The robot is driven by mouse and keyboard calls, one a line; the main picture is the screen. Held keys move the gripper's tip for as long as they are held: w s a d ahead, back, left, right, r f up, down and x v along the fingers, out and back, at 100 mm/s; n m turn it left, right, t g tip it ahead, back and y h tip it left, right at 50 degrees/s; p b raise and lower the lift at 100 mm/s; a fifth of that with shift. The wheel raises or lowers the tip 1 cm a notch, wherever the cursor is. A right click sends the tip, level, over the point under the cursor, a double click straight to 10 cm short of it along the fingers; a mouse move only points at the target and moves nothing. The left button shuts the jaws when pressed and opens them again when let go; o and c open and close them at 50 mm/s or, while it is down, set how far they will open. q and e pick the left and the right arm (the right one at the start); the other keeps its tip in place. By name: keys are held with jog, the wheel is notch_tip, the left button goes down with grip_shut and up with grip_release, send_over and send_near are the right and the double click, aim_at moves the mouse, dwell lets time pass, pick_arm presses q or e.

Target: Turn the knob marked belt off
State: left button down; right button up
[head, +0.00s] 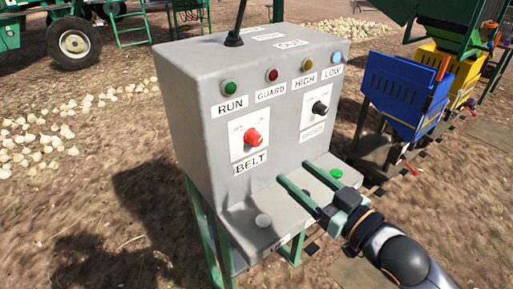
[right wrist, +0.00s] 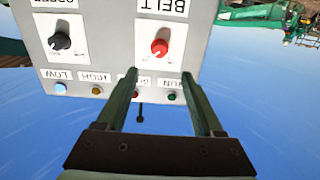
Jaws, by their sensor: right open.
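The red belt knob (head: 252,137) sits on a white plate on the left of the grey control box (head: 190,100), above the label BELT. In the right wrist view, upside down, the red knob (right wrist: 159,47) shows beyond and between my fingertips. My right gripper (head: 294,178) is open and empty, in front of the box and below and right of the red knob in the head view. Its two green fingers (right wrist: 165,85) are apart and hold nothing in the right wrist view. My left gripper is not in view.
A black knob (head: 319,107) sits right of the red one. Indicator lights, such as the green one (head: 230,88), line the top. Blue bin (head: 398,95) stands at right.

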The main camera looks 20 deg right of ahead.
aim_at(258, 142)
jog(key=x, duration=1.2)
jog(key=shift+w, duration=0.2)
grip_shut()
dwell(0.4)
